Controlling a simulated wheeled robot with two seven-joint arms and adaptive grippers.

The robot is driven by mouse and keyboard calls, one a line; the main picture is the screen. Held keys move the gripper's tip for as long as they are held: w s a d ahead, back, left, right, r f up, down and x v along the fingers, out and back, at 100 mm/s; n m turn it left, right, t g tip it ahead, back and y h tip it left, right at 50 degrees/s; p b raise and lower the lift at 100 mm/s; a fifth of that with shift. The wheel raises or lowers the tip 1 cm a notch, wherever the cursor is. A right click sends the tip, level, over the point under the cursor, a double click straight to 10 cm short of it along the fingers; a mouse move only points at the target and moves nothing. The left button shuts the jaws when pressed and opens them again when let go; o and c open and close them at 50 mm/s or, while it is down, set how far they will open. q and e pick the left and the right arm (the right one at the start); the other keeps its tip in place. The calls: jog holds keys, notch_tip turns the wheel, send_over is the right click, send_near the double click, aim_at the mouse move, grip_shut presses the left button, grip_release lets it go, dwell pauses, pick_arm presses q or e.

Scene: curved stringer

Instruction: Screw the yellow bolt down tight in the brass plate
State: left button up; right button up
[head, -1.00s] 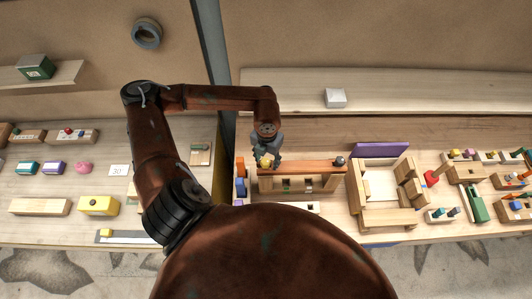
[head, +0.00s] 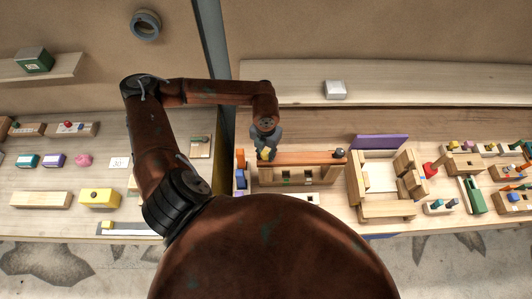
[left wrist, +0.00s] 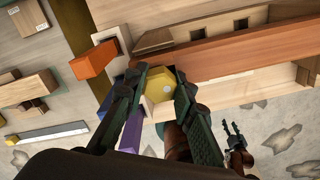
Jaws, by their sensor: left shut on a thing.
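The yellow bolt has a six-sided head (left wrist: 157,88) with a small pale dot on it. My left gripper (left wrist: 160,86) is shut on this head, one dark finger on each side. In the head view the bolt (head: 266,153) shows as a small yellow patch at the left end of a red-brown rail (head: 300,159), below my left gripper (head: 265,147). The shank is hidden, so its depth cannot be told. I cannot make out the brass plate beneath the head. My right gripper (left wrist: 233,133) is small in the left wrist view, with its fingers apart and empty.
An orange block (left wrist: 94,59) and a purple block (left wrist: 131,130) stand close to the left gripper. A dark round knob (head: 339,153) sits at the rail's right end. A wooden frame (head: 386,210) stands further right, among several toys.

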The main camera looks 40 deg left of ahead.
pick_arm(q)
grip_shut()
jog(key=m+b, duration=0.2)
jog(key=m, duration=0.1)
jog(key=f+m+b, duration=0.1)
jog(key=m+b, duration=0.2)
jog(key=shift+s+m+b, duration=0.1)
jog(key=shift+m+b, duration=0.5)
jog(key=shift+m, duration=0.1)
jog(key=shift+d+r+m, duration=0.1)
jog(key=shift+r+m, duration=0.05)
jog(key=shift+m, duration=0.15)
jog(key=shift+s, duration=0.1)
